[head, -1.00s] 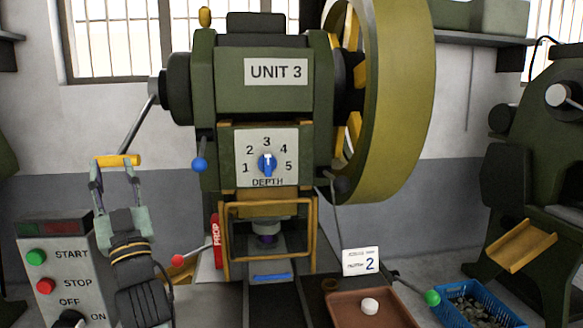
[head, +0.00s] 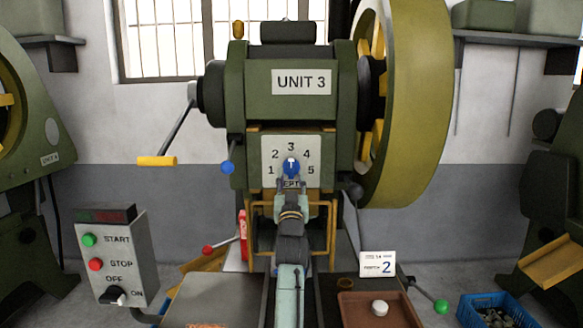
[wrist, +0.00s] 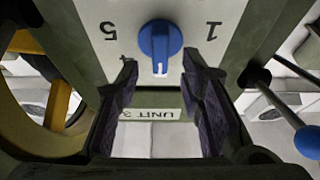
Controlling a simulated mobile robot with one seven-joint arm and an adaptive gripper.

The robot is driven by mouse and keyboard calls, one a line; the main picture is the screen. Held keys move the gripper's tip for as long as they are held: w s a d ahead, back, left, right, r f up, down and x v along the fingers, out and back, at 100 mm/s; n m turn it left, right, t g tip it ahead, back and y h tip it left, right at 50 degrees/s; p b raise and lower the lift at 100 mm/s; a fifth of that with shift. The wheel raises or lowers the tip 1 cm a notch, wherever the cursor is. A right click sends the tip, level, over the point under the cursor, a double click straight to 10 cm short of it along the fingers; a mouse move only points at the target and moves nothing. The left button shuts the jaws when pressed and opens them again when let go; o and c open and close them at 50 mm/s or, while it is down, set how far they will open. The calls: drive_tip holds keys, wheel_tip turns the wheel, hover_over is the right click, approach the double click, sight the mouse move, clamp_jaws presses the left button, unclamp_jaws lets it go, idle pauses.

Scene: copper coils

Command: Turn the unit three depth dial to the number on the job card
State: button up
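The depth dial plate (head: 270,147) on the UNIT 3 press carries numbers 1 to 5. Its blue knob (head: 291,167) has a white mark pointing up at 3. The job card (head: 377,264) at lower right reads 2. My gripper (head: 291,187) is in front of the plate, just below the knob, and covers part of the DEPTH label. In the wrist view, which is upside down, the blue knob (wrist: 160,42) shows in line with the gap between the spread, empty fingers (wrist: 160,85). Contact with the knob cannot be seen.
A control box (head: 112,250) with START and STOP buttons stands at left. A yellow-handled crank (head: 157,161) and a blue-ended lever (head: 228,168) are left of the dial. A brown tray (head: 350,312) and a blue crate (head: 478,312) are at lower right.

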sight(291, 169)
drive_tip(key=shift+p+x, duration=0.4)
drive_tip(key=shift+x, duration=1.35)
drive_tip(key=shift+c, duration=0.4)
clamp_jaws()
